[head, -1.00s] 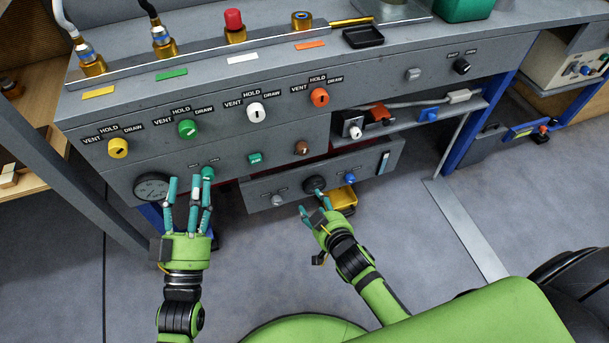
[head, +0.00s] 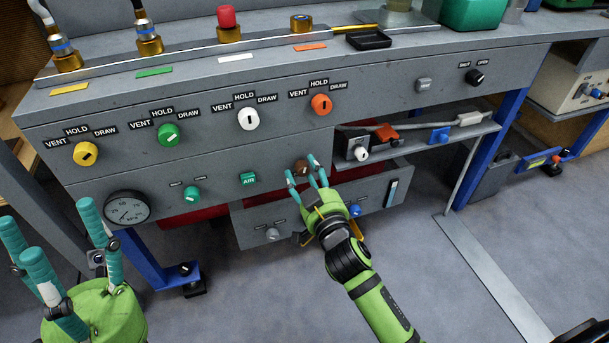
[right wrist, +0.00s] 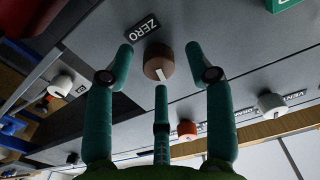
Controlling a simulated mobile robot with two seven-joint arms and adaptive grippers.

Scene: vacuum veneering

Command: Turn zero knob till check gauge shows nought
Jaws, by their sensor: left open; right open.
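The brown zero knob (head: 301,168) is on the lower front panel of the grey bench. In the right wrist view the zero knob (right wrist: 158,62) has a white mark, and a ZERO label (right wrist: 141,26) is beside it. My right gripper (head: 307,178) is open just in front of the knob, its fingers spread around it; I cannot tell if any touches. The round gauge (head: 127,207), with a pale dial, is at the panel's left; its needle is too small to read surely. My left gripper (head: 58,245) is open and empty at the lower left, away from the panel.
Yellow (head: 87,154), green (head: 168,134), white (head: 248,118) and orange (head: 321,104) knobs line the upper panel. A green AIR button (head: 248,179) is left of the zero knob. A drawer (head: 375,195) sits below.

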